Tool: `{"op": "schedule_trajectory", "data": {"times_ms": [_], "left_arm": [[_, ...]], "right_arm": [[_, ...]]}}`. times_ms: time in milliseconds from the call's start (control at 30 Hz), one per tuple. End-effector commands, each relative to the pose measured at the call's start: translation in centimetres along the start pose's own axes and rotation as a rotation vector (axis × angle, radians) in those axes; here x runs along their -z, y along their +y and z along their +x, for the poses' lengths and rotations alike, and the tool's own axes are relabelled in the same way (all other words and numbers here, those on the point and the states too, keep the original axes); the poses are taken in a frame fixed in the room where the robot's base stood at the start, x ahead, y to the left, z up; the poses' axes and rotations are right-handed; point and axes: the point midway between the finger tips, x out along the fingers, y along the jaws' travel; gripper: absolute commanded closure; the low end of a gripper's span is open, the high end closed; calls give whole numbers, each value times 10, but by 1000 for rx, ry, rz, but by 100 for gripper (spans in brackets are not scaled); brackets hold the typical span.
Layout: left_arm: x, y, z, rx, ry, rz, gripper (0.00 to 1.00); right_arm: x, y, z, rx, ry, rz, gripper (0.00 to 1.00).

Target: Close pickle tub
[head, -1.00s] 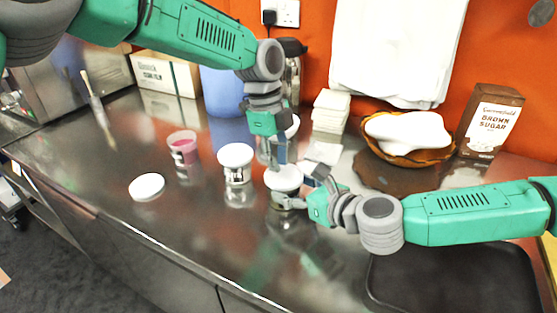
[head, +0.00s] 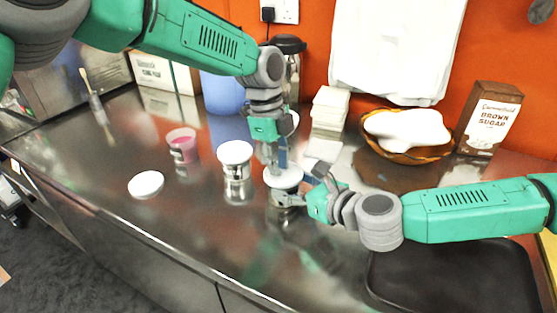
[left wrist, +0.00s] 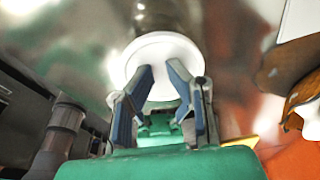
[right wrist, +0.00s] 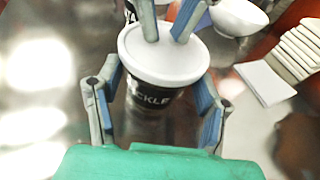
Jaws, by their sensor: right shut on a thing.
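The pickle tub (head: 287,198) stands upright on the steel counter, with a white lid (head: 283,178) on its top. In the right wrist view the lid (right wrist: 165,55) looks level on the rim, and "...CKLE" shows on the dark label. I cannot tell whether it is pressed fully down. My right gripper (right wrist: 158,88) has its fingers on either side of the tub's body. My left gripper (head: 275,168) points down from above, its fingertips at the lid's top. In the left wrist view its fingertips (left wrist: 160,70) are a little apart, with nothing between them.
Another white-lidded tub (head: 236,172) and an open tub of pink stuff (head: 182,146) stand to the left. A loose white lid (head: 146,185) lies further left. A dark tray (head: 450,275) lies front right; a bread basket (head: 408,156) and sugar box (head: 488,120) stand behind.

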Motion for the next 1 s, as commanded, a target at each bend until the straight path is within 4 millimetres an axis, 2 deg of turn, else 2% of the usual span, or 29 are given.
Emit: {"op": "schedule_trajectory", "data": {"times_ms": [400, 733, 967, 1000], "left_arm": [[0, 1, 3, -3, 0, 0, 86], [0, 0, -34, 0, -1, 1, 86], [0, 0, -37, -1, 0, 1, 86], [0, 0, -37, -1, 0, 1, 86]], "right_arm": [[-4, 0, 0, -1, -8, -3, 91], [-3, 0, 0, -1, -6, -2, 91], [-2, 0, 0, 0, -4, -1, 91], [-2, 0, 0, 0, -4, -1, 35]]}}
